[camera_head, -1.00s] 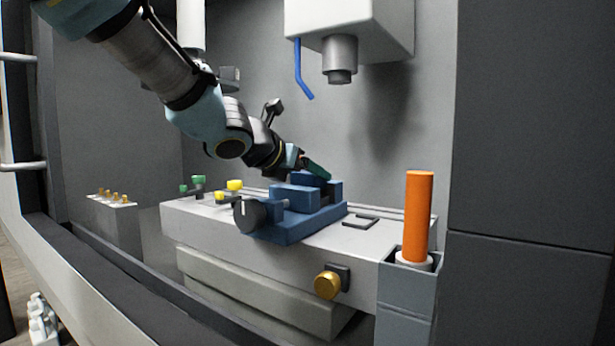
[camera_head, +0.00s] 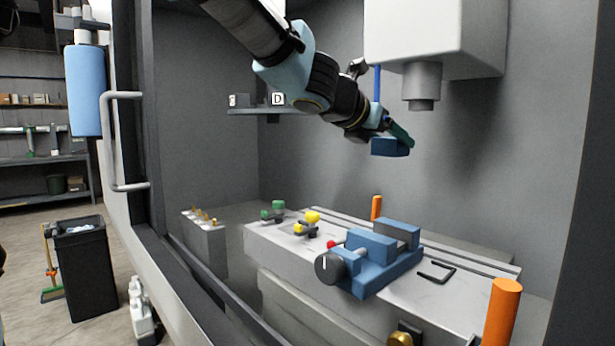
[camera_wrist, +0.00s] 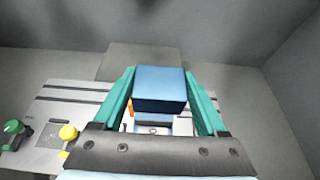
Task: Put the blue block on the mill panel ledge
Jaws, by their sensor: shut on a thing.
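The blue block (camera_head: 390,147) hangs in the air above the machine table, held in my gripper (camera_head: 398,135). In the wrist view the block (camera_wrist: 160,88) sits between the two green fingers of my gripper (camera_wrist: 160,92), which are shut on it. The block is above and slightly to the right of the blue vise in the head view, apart from everything else. A grey ledge (camera_head: 252,111) with a "D" label (camera_head: 278,99) is on the booth's back wall, left of my gripper and higher than the table.
The blue vise (camera_head: 375,270) stands on the machine table (camera_head: 285,250). Green and yellow knobs (camera_head: 312,218) are left of it, orange cylinders (camera_head: 502,310) to the right and behind. The white spindle head (camera_head: 435,35) hangs right of my gripper. A grey box (camera_head: 238,100) stands on the ledge's left end.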

